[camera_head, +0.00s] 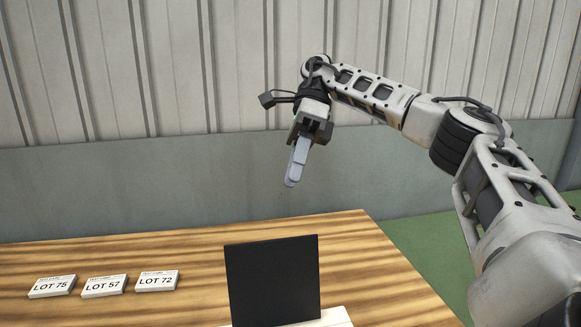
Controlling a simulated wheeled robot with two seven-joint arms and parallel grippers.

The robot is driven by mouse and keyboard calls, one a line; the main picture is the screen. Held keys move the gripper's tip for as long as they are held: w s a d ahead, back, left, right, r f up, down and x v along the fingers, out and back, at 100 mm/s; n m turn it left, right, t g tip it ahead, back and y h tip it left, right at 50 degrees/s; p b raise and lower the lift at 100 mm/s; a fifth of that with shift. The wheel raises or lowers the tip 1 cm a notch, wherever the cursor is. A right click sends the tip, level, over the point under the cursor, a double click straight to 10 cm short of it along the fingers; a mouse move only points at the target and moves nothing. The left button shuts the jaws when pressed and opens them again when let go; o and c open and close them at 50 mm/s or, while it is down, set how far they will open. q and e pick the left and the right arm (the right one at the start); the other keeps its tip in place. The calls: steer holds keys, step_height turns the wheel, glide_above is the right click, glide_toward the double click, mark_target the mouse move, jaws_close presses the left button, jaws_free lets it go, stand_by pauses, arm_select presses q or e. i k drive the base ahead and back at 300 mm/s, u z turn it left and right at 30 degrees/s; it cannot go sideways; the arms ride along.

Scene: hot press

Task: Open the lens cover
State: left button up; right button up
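A flat black panel (272,282) stands upright, tilted slightly, at the front middle of the wooden table. A white base (333,318) shows at its lower right, cut off by the bottom edge. I cannot tell whether this panel is the lens cover; nothing else in view looks like one. My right gripper (293,178) hangs in the air above and behind the panel, touching nothing, with its grey fingers pointing down. The fingers overlap from this angle, so their opening is unclear. No object shows in them. My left gripper is not in view.
Three white cards marked LOT 75 (51,287), LOT 57 (104,286) and LOT 72 (156,281) lie at the left on the wooden table (370,270). The tabletop behind and right of the panel is clear. A ribbed wall (100,80) stands behind, with green floor (430,240) at right.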

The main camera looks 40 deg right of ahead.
mark_target(274, 282)
steer(key=k, duration=1.5)
